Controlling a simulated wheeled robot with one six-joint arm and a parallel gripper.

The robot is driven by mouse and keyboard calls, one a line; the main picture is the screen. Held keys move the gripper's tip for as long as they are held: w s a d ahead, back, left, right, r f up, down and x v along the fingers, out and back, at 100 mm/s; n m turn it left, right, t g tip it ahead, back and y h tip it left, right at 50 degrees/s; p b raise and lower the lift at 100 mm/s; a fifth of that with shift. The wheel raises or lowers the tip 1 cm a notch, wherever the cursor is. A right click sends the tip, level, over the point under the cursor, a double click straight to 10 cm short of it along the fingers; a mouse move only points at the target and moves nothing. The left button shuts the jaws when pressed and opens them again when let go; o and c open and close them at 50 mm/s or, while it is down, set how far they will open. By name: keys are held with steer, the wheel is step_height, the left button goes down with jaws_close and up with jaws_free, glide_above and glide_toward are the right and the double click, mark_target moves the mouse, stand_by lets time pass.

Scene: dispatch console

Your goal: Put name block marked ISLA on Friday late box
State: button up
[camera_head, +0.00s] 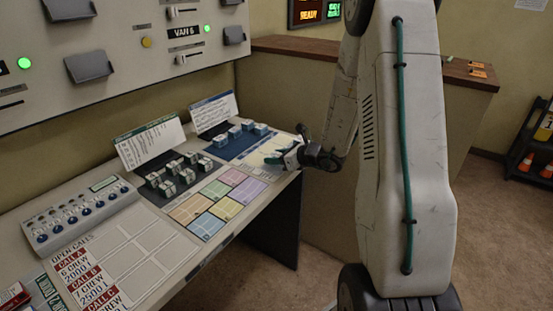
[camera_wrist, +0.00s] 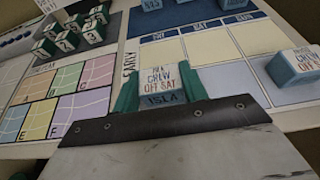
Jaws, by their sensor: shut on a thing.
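My gripper (camera_wrist: 160,92) has green fingers on both sides of a white-topped block marked ISLA (camera_wrist: 162,99) and is shut on it. Its top reads partly as "CREW OFF SAT". In the head view my gripper (camera_head: 276,158) is low over the right end of the desk. The held block is at the left, Friday-side column, below the upper yellow box. It hides the box beneath; I cannot tell whether it touches the sheet.
Another light-blue block (camera_wrist: 295,70) sits at the sheet's right side. Several green blocks (camera_wrist: 68,42) stand left on a dark tray. Several blue blocks (camera_head: 247,125) stand behind the sheet. A coloured lettered grid (camera_wrist: 62,97) lies left. The desk edge is near my gripper.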

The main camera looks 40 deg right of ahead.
steer(key=shift+f, duration=0.6)
steer(key=shift+f, duration=0.1)
steer(key=o, duration=1)
